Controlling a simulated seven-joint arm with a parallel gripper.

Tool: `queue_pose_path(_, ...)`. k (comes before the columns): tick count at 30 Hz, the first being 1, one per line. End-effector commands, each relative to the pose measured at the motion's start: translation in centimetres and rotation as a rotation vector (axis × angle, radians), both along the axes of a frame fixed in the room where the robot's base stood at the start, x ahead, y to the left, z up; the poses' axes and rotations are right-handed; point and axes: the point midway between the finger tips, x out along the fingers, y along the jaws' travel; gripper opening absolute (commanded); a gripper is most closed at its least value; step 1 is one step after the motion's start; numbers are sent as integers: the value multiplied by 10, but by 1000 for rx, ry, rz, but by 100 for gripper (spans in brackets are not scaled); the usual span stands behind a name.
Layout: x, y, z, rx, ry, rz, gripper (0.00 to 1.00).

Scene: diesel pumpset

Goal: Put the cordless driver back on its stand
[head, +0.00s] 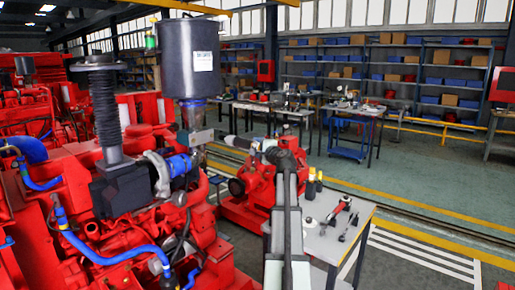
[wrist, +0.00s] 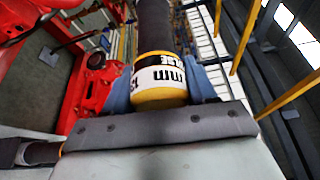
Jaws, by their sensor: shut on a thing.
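My gripper (wrist: 160,88) is shut in the wrist view, with a blue-grey finger on each side of a black cylindrical body with a yellow band and a white printed label. I take this to be the cordless driver (wrist: 158,76). Its far end runs out of the top of the wrist view. In the head view my arm rises in front of the small table and bends left at the wrist, so my gripper (head: 240,143) is up beside the red engine. The driver's shape is too small to make out there. I cannot pick out the stand with certainty.
A small grey table (head: 325,245) stands right of my arm. On it are black-and-yellow cylinders (head: 312,185), a red-and-black tool (head: 338,211) and a pale round thing (head: 310,222). A large red engine (head: 130,225) fills the left. Floor at right is open.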

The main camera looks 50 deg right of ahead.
Motion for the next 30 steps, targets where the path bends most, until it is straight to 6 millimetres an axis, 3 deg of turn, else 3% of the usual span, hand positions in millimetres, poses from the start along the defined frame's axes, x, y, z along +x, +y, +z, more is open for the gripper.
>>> queue_pose_path(8,1,-1,3,-2,48,-1,0)
queue_pose_path(17,6,-7,18,-4,278,1,0)
queue_pose_path(22,30,-45,43,-2,454,-2,0)
queue_pose_path(30,64,-112,45,-13,697,41,0)
